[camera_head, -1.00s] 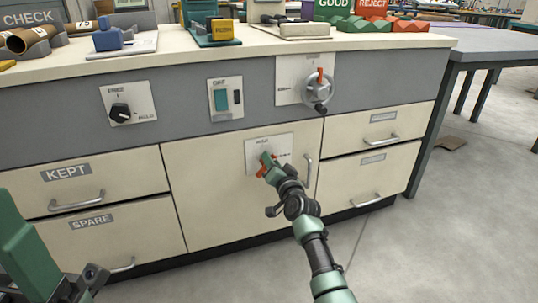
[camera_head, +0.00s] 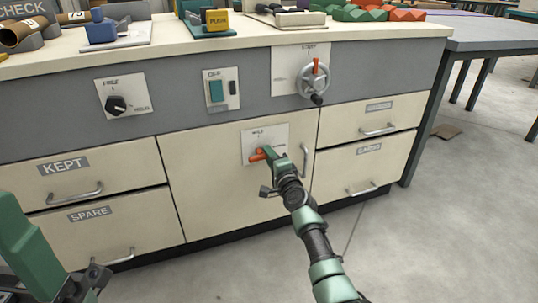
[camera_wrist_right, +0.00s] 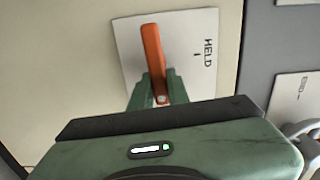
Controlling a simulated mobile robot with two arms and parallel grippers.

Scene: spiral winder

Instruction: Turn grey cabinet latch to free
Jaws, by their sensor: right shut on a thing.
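The latch is an orange lever (camera_head: 257,155) on a white plate (camera_head: 251,139) on the cream cabinet door. My right gripper (camera_head: 270,154) is shut on this lever, and its arm reaches up from the lower right. In the right wrist view the orange lever (camera_wrist_right: 153,50) stands out beyond the green fingers (camera_wrist_right: 160,92). The plate there reads HELD beside a small tick. In the head view the lever's visible end points left, nearly level, with the upper mark above it. The fingers hide the lever's other end and part of the plate. Only part of my left arm shows, at the lower left.
The door handle (camera_head: 304,170) is close right of my right gripper. Above are a crank wheel (camera_head: 313,80), a teal switch (camera_head: 216,92) and a black knob (camera_head: 116,104). Labelled drawers flank the door. Clear floor (camera_head: 440,220) lies at the right.

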